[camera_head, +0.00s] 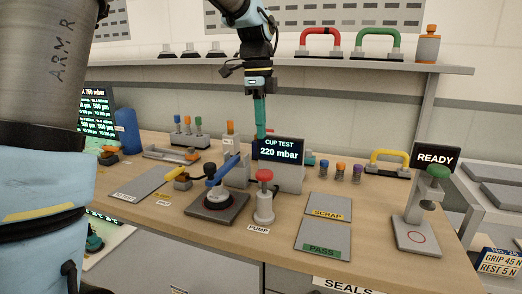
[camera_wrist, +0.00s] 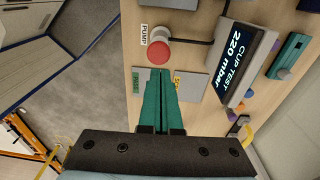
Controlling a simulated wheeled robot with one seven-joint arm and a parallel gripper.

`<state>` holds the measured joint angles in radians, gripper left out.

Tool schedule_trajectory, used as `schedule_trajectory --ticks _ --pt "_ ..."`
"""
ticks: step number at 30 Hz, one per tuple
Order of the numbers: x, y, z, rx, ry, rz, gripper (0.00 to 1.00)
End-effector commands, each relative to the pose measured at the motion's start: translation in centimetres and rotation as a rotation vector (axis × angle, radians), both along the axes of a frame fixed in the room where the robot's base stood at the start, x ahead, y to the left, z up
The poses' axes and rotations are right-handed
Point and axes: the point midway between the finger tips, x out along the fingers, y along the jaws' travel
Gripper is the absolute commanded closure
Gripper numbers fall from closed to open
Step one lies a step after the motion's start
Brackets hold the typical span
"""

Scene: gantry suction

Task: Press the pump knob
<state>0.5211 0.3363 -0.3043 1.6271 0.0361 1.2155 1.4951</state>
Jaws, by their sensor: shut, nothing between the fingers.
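The pump (camera_head: 264,204) is a grey cylinder with a red round knob (camera_head: 264,175) on top, standing upright on the bench behind a PUMP label. In the wrist view the red knob (camera_wrist: 159,54) shows beside the PUMP label, just beyond my fingertips. My gripper (camera_head: 260,134) has teal fingers pointing down, shut and empty. It is above the bench, in front of the CUP TEST display in the head view, and apart from the knob. In the wrist view my gripper (camera_wrist: 161,72) covers part of the grey pads.
The display (camera_head: 279,151) reads 220 mbar and stands behind the pump. SCRAP (camera_head: 328,206) and PASS (camera_head: 323,238) pads lie to the right. A stand with a green knob (camera_head: 438,172) is farther right.

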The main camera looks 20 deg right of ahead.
Motion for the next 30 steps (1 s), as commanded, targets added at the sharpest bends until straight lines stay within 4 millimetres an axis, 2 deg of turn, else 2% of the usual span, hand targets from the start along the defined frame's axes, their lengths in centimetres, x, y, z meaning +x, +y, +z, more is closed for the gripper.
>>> schedule_trajectory --ticks 3,7,30 --pt "0.1 0.0 1.3 -0.002 -0.002 0.0 1.0" --pt "0.1 0.1 1.9 -0.001 -0.001 0.0 1.0" --pt "0.1 0.0 2.0 -0.001 -0.001 0.0 1.0"
